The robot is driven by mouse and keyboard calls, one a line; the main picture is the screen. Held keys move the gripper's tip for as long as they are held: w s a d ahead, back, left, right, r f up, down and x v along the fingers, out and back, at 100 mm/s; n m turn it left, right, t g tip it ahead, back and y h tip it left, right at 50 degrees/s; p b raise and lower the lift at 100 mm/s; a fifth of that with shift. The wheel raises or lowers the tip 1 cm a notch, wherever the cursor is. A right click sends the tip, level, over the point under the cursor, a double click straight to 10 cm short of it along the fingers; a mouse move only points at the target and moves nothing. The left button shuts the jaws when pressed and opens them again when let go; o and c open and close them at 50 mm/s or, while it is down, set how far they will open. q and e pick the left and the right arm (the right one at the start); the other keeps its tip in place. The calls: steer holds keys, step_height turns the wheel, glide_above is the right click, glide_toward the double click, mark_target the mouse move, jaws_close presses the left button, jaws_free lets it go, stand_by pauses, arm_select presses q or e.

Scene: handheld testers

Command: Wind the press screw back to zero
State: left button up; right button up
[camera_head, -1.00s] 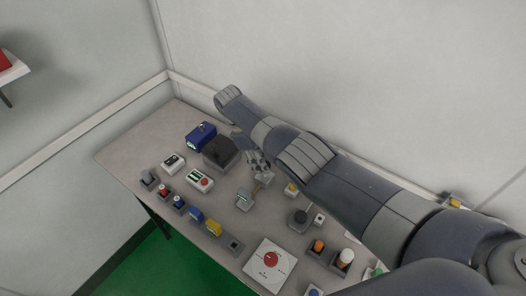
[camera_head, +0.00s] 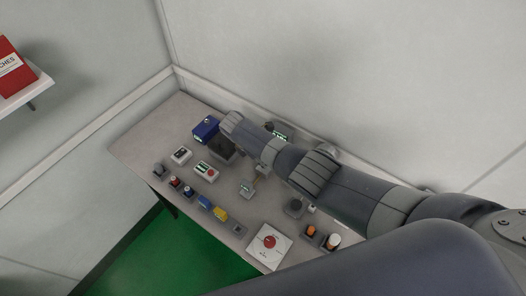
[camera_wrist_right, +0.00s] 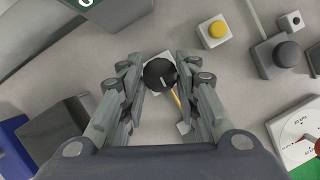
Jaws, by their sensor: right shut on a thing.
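A round black knob (camera_wrist_right: 158,74) with a pale line on its top sits on a light square base, in the right wrist view. My right gripper (camera_wrist_right: 162,80) has its fingers on both sides of the knob, shut on it. A yellow rod (camera_wrist_right: 177,98) runs below the knob to a small grey block. In the head view my right arm comes in from the right and hides the knob and fingers. Whether this knob is the press screw I cannot tell. A small green-lit display (camera_head: 281,137) stands beyond the arm. My left gripper is not in view.
A white plate with a red knob (camera_head: 269,242) lies at the table's front edge. A blue box (camera_head: 206,129) stands at the far left. Several small switches line the left edge. The table (camera_head: 140,147) has bare room at far left.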

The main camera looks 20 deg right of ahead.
steer(key=shift+s+f+n+p, duration=0.2)
steer(key=shift+n+p, duration=0.1)
steer(key=shift+n, duration=0.1)
steer(key=o, duration=0.8)
steer(key=shift+o, duration=1.3)
steer(key=shift+w, duration=0.15)
steer(key=shift+r, duration=0.15)
steer(key=v, duration=1.1)
steer(key=shift+r, duration=0.35)
steer(key=shift+a, duration=0.15)
